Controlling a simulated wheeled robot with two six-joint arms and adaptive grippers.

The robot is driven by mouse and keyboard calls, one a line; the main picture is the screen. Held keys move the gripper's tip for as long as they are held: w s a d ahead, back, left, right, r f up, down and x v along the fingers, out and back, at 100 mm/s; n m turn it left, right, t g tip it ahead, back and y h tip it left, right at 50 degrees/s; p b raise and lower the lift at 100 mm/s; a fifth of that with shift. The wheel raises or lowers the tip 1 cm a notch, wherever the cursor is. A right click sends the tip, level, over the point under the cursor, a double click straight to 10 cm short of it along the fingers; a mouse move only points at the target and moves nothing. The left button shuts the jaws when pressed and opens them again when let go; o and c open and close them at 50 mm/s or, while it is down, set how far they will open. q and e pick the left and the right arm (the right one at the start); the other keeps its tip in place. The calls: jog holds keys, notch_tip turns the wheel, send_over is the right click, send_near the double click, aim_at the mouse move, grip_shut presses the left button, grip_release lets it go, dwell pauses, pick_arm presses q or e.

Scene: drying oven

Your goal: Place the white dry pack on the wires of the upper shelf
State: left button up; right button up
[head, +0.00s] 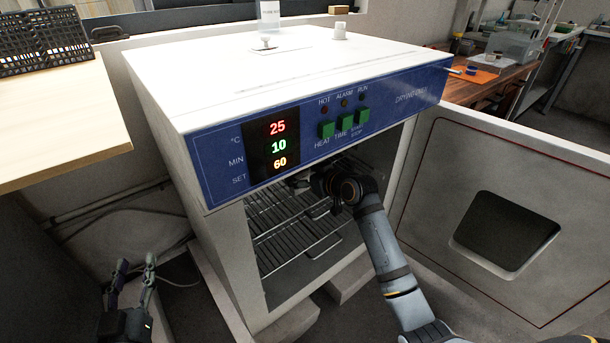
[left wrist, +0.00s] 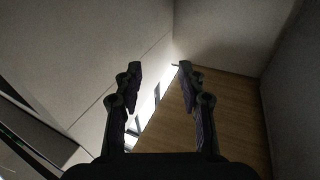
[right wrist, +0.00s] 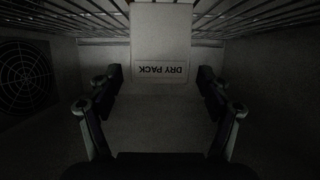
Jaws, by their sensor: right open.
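The white dry pack (right wrist: 160,35), with an upside-down "DRY PACK" label, is in the upper middle of the right wrist view. Shelf wires (right wrist: 230,18) show on both sides of it; whether it rests on them is hard to tell. My right gripper (right wrist: 160,78) is open, its fingers on either side of the pack's label end with a gap at each side. In the head view, my right gripper (head: 305,182) reaches into the oven just above the upper wire shelf (head: 285,212), and the pack is hidden. My left gripper (head: 134,264) is open and empty; it also shows in the left wrist view (left wrist: 160,70).
The drying oven (head: 300,65) stands open, its door (head: 450,230) swung out to the right of my right arm. A lower wire shelf (head: 300,246) is below. A round fan grille (right wrist: 24,76) is at the left inside. A wooden table (head: 60,120) stands at the left.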

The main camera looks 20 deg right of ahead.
jog(key=shift+r, duration=0.15)
